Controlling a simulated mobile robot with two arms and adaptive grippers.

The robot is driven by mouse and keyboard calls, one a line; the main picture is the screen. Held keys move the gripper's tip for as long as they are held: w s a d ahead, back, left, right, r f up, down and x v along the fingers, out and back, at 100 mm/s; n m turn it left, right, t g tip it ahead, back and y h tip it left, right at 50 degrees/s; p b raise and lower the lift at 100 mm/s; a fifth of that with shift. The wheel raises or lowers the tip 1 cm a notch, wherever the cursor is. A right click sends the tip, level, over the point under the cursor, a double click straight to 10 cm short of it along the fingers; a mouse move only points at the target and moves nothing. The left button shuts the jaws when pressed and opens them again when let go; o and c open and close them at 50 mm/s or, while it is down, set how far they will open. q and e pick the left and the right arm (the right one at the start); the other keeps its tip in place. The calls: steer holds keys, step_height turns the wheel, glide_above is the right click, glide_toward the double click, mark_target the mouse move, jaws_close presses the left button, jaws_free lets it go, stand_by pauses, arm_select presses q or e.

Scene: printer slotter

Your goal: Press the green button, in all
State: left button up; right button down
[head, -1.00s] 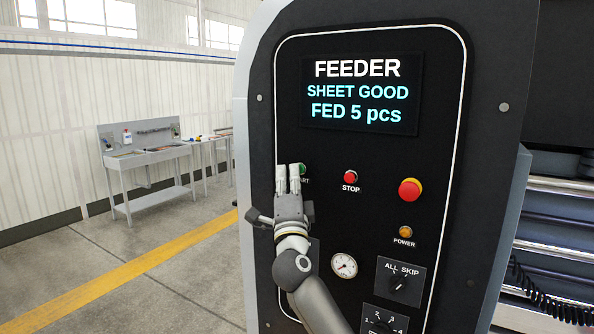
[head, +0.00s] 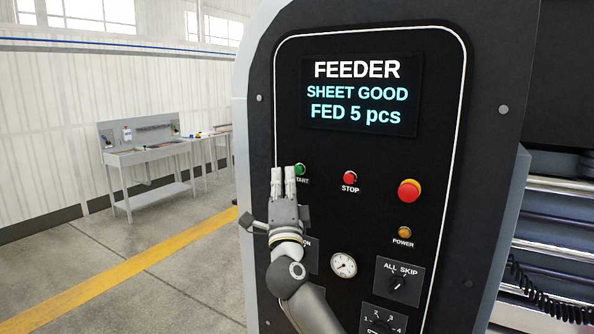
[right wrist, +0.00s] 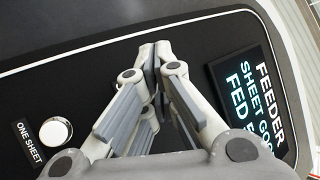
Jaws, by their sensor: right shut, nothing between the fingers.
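The green button (head: 300,169) is on the black panel above the partly hidden START label. My right gripper (head: 284,172) is shut and empty, its fingertips just left of the green button and covering its left side. Whether they touch the panel, I cannot tell. In the right wrist view the shut fingers (right wrist: 152,62) point at the dark panel and the green button is hidden. The display (head: 360,93) reads FEEDER, SHEET GOOD, FED 5 pcs. My left gripper is not in view.
Right of the green button are the red STOP button (head: 350,178), a red emergency knob on yellow (head: 409,191) and the amber POWER light (head: 404,232). Lower are a gauge (head: 343,265) and an ALL/SKIP switch (head: 398,283). The right wrist view shows a white ONE SHEET button (right wrist: 56,132).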

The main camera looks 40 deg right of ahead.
steer(key=shift+a, duration=0.1)
steer(key=a, duration=0.1)
steer(key=s+a+p, duration=0.1)
steer(key=a, duration=0.1)
steer(key=s+a+p, duration=0.1)
steer(key=shift+a, duration=0.25)
stand_by(0.8)
